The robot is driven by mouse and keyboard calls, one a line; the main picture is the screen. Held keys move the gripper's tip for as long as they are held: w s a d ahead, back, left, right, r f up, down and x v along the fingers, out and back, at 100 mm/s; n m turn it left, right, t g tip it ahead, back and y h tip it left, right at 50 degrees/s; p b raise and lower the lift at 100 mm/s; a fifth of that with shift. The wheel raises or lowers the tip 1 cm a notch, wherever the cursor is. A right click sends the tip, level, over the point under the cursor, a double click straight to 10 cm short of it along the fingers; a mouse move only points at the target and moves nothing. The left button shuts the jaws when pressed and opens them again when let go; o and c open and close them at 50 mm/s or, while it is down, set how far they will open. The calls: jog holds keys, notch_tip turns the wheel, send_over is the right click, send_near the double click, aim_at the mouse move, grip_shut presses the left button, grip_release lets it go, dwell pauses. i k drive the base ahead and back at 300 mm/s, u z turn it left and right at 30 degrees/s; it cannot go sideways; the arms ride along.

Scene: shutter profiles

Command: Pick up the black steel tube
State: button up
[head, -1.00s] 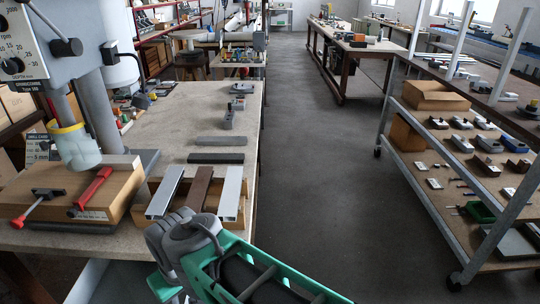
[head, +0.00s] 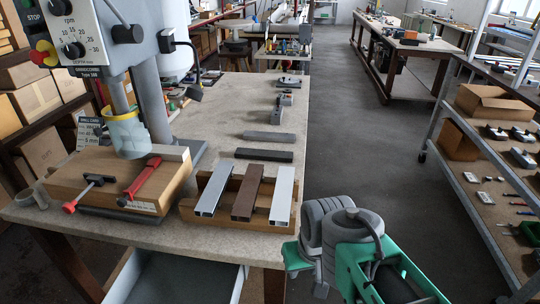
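A black bar-like tube (head: 263,155) lies flat on the workbench (head: 215,112), crosswise, just behind the wooden tray with profiles. Nothing touches it and its whole length shows. A similar, lighter grey piece (head: 269,136) lies parallel behind it. My green and grey arm shows at the lower right, beside the front right corner of the bench and well apart from the black tube. My gripper's fingers do not show in the head view.
A wooden tray (head: 185,208) at the bench front holds three profiles: grey (head: 229,188), brown (head: 246,192) and silver (head: 283,195). A drill press (head: 90,35) stands left with a wooden block (head: 90,185) and red-handled clamps. Shelving (head: 490,190) stands right. The aisle is clear.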

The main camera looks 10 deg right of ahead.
aim_at(272, 155)
jog(key=z, duration=1.95)
jog(key=i, duration=2.2)
jog(key=u, duration=4.25)
jog(key=i, duration=0.2)
jog(key=u, duration=0.1)
